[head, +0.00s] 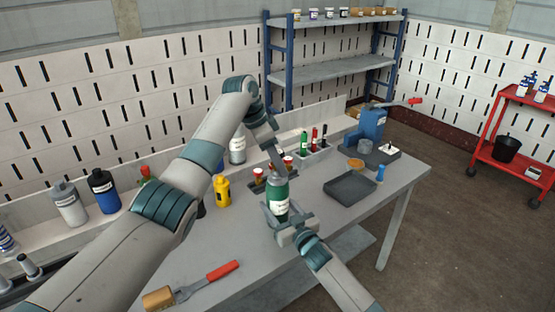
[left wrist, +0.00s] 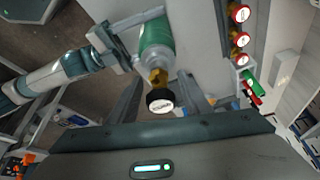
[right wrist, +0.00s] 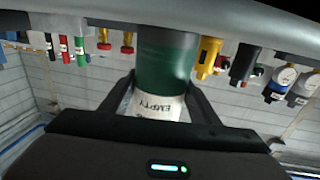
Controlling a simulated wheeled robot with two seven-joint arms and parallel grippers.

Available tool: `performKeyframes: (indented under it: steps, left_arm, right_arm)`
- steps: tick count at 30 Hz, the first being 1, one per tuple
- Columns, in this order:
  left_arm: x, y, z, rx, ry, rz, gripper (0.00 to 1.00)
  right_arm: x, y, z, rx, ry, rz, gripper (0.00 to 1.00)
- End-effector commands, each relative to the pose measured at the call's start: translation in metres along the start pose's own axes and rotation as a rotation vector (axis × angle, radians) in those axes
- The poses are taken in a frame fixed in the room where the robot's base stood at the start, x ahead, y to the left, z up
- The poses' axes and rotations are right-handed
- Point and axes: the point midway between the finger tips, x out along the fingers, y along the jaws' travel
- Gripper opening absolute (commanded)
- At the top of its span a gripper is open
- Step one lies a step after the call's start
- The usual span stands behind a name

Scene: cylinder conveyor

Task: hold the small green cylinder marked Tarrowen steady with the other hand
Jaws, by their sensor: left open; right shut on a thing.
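The green cylinder (head: 279,196) is upright above the workbench, with a grey shoulder and a white label. My right gripper (head: 279,214) is shut around its lower body. In the right wrist view the cylinder (right wrist: 166,60) sits between the fingers, and its upside-down label reads "EMPTY"; I see no name Tarrowen. My left gripper (head: 277,168) is open just above the cylinder's top. In the left wrist view the cylinder (left wrist: 156,40) has a brass valve and a black cap (left wrist: 160,102) with small unreadable print, located between the open left fingers. Contact there cannot be told.
A yellow bottle (head: 222,190) stands left of the cylinder. Red-topped brass valves and a rack of small cylinders (head: 304,141) are behind. A dark tray (head: 350,187) lies to the right.

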Motion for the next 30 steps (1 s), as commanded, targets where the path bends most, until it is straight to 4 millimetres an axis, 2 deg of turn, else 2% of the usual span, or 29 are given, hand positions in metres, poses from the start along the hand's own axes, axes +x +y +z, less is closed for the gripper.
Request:
performKeyframes:
  steps: [16, 17, 21, 22, 30]
  left_arm:
    - [0.0002, 0.0003, -0.0002, 0.000, 0.000, 0.000, 0.44]
    - [0.0002, 0.0003, -0.0002, 0.000, 0.000, 0.000, 0.39]
    - [0.0002, 0.0002, -0.0002, 0.000, 0.000, 0.000, 0.06]
    - [0.0002, 0.0002, -0.0002, 0.000, 0.000, 0.000, 0.00]
    - [0.0007, 0.0006, -0.0002, -0.057, 0.000, -0.024, 0.00]
  right_arm:
    - [0.0000, 0.0000, 0.0000, 0.000, 0.000, 0.000, 0.29]
    - [0.0000, 0.0000, 0.0000, 0.000, 0.000, 0.000, 0.29]
    - [0.0000, 0.0000, 0.0000, 0.000, 0.000, 0.000, 0.29]
    - [0.0000, 0.0000, 0.0000, 0.000, 0.000, 0.000, 0.29]
    - [0.0000, 0.0000, 0.0000, 0.000, 0.000, 0.000, 0.29]
